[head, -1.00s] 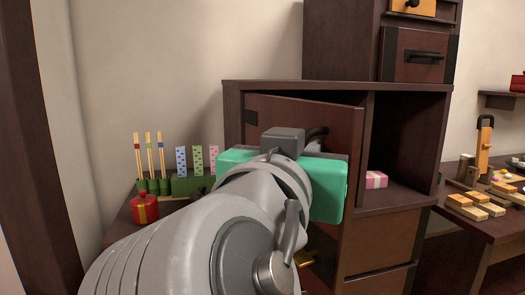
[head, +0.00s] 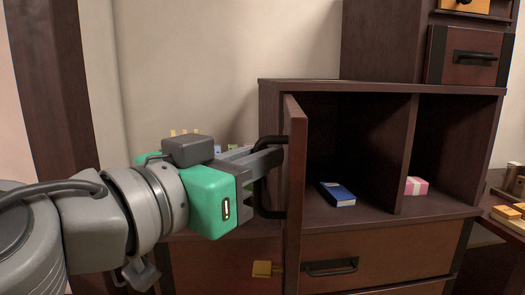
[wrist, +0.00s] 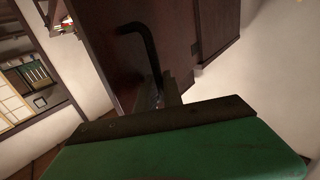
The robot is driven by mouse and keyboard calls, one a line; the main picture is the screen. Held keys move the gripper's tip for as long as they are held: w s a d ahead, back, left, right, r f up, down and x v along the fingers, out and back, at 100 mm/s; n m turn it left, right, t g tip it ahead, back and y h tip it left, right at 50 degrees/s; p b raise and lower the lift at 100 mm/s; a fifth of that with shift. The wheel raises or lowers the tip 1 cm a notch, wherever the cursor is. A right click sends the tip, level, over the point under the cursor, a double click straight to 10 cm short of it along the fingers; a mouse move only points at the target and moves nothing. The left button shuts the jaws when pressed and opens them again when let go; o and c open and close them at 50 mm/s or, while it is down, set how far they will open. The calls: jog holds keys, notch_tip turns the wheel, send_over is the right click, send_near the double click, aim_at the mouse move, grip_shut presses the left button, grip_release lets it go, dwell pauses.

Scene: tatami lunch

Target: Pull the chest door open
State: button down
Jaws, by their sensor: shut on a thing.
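The chest door (head: 295,178) is a dark reddish-brown panel, swung wide open and seen almost edge-on in the head view. Its black bar handle (head: 262,200) is on the side facing my gripper. My gripper (head: 277,158) is shut on the handle near its upper end. The chest (head: 385,86) has two open compartments on top; the left one is exposed by the door.
A blue book-like box (head: 336,194) lies in the left compartment and a pink box (head: 416,186) in the right one. Drawers (head: 385,255) are below. A small yellow knob (head: 264,269) is low beside the door edge. A smaller cabinet (head: 468,55) stands on top.

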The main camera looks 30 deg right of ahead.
jog(key=shift+w+a, duration=0.45)
jog(key=shift+a, duration=0.1)
jog(key=c, duration=1.8)
grip_release()
jog(key=p+v, duration=0.2)
jog(key=v, duration=0.5)
jog(key=shift+s+a, duration=0.25)
jog(key=shift+a, duration=0.1)
